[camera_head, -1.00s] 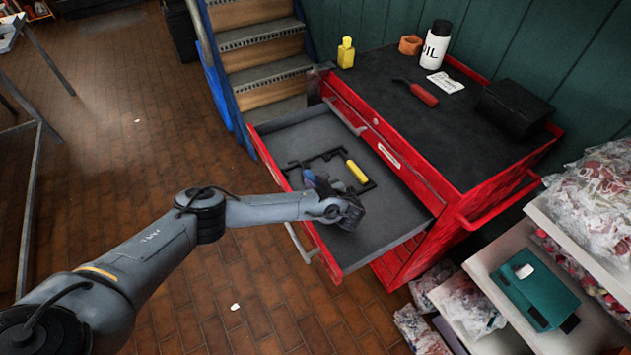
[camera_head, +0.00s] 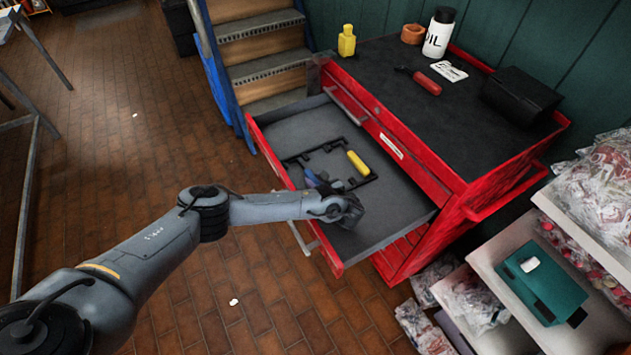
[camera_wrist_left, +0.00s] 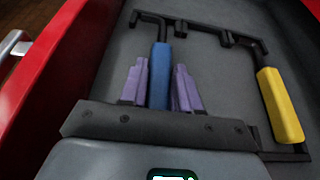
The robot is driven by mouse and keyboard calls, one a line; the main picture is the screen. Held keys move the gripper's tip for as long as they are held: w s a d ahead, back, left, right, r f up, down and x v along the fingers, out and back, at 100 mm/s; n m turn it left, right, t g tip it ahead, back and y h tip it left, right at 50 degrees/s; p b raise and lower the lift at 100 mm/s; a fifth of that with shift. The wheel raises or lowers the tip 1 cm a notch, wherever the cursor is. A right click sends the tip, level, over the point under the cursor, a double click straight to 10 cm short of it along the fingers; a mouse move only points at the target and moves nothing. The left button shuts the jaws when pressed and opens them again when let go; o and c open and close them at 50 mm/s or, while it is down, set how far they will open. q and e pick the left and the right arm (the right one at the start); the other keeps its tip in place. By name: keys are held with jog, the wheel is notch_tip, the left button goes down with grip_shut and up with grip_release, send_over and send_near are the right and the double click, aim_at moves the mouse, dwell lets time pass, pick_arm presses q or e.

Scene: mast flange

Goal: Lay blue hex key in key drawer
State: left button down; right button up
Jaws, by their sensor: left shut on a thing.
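The blue hex key (camera_wrist_left: 160,68) has a blue grip and a black bent end. In the left wrist view its grip stands between the two purple fingers of my left gripper (camera_wrist_left: 160,85), which is shut on it. The key is over the floor of the open key drawer (camera_head: 395,212); I cannot tell whether it touches the floor. In the head view my left gripper (camera_head: 318,180) is inside the drawer, and my wrist hides much of the key. My right gripper is not in view.
A hex key with a yellow grip (camera_head: 358,163) lies in the drawer, right of the blue one. Black bent bars lie around them. The red cabinet top (camera_head: 440,125) holds a red-handled tool (camera_head: 424,88), an oil bottle (camera_head: 437,35) and a black box (camera_head: 520,98). The drawer's right part is bare.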

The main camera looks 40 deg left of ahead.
pick_arm(q)
jog(key=c, duration=0.7)
grip_release()
jog(key=shift+c, duration=0.2)
jog(key=p+v, duration=0.2)
jog(key=v, duration=0.7)
jog(key=shift+v, duration=0.95)
jog(key=shift+r+p, duration=0.1)
jog(key=shift+p, duration=0.25)
